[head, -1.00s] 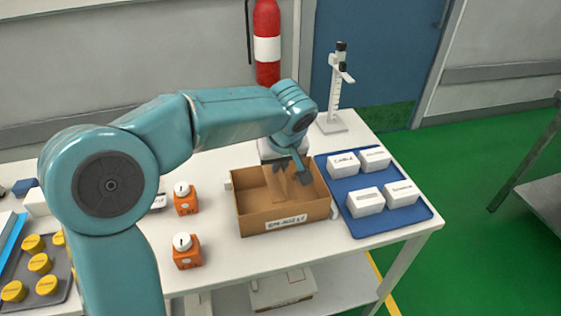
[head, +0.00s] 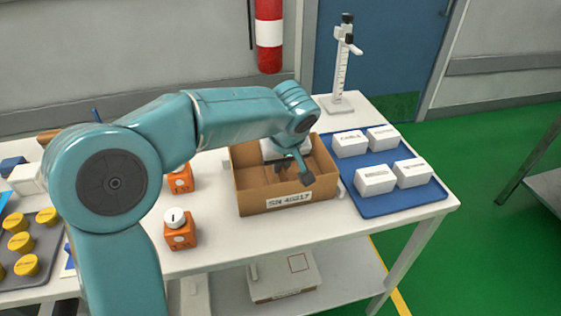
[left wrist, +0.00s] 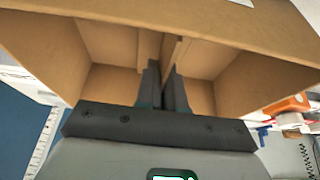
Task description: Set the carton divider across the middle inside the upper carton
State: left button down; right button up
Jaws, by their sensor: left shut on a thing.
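The upper carton (head: 288,200) is an open brown cardboard box with a white label, standing on the white table. My left gripper (head: 293,172) reaches down into its middle, pointing below the rim. In the left wrist view my left gripper (left wrist: 163,90) is shut on the carton divider (left wrist: 177,52), a thin brown board. The divider stands on edge roughly midway between the carton's side walls, with an open space on each side. Whether its bottom touches the carton floor is hidden. In the head view the arm and fingers mostly cover the divider. My right gripper is not in view.
A blue tray (head: 407,204) with several white boxes sits right of the carton. A height gauge (head: 341,75) stands behind. A grey tray (head: 53,252) with yellow-capped items lies far left. Another carton sits on the lower shelf.

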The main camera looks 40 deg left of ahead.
pick_arm(q)
jog(key=shift+f+b, duration=0.3)
jog(key=shift+f, duration=0.1)
dwell(0.4)
jog(key=c, duration=1.2)
grip_release()
jog(key=shift+o, duration=0.2)
jog(key=p+v, duration=0.3)
jog(key=v, duration=1.3)
jog(key=shift+p, duration=0.3)
jog(key=shift+s+r, duration=0.1)
jog(key=shift+s, duration=0.1)
